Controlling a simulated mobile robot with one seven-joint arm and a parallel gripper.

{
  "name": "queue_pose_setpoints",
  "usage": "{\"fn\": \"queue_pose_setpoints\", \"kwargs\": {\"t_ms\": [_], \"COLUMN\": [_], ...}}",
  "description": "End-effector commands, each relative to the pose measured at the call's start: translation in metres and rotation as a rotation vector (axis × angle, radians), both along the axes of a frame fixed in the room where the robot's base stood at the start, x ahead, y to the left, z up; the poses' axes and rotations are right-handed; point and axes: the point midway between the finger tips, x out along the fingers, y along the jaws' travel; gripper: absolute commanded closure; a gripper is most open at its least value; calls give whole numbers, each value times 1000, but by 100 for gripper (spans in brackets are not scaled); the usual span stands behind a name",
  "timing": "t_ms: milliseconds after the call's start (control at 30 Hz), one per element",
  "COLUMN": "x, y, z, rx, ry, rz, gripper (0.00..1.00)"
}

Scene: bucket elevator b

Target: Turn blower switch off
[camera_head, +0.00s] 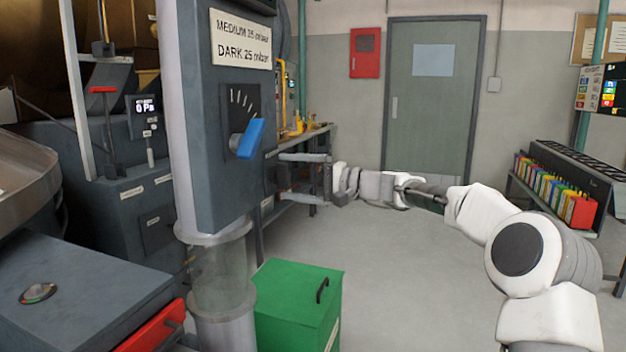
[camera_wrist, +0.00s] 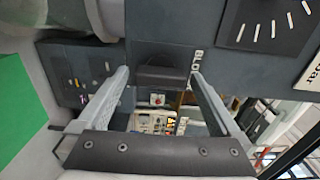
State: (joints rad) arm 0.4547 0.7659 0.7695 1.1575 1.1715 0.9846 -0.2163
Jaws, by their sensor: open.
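In the wrist view, a dark block-like switch (camera_wrist: 160,76) sits on the grey panel box, next to a partly hidden label reading "BLO". My gripper (camera_wrist: 159,73) is open, with one finger on either side of the switch as seen from the wrist. I cannot tell whether the fingers touch it. In the head view, my gripper (camera_head: 281,176) is at the right side of the grey panel box (camera_head: 205,130), its fingers one above the other. The switch's setting cannot be made out.
A blue lever (camera_head: 247,138) on a marked dial is on the box's front, left of my gripper. A green bin (camera_head: 297,305) stands below, and a glass tube (camera_head: 220,272) is under the box. The floor (camera_head: 410,270) to the right is clear.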

Motion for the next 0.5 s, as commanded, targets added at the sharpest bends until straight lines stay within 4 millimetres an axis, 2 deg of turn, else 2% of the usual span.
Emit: {"fn": "queue_pose_setpoints", "kwargs": {"t_ms": [167,500], "x": [-7,-36], "y": [-24,-102], "z": [1,2], "rx": [0,-1], "ry": [0,0], "rz": [-5,-5], "gripper": [0,0]}}
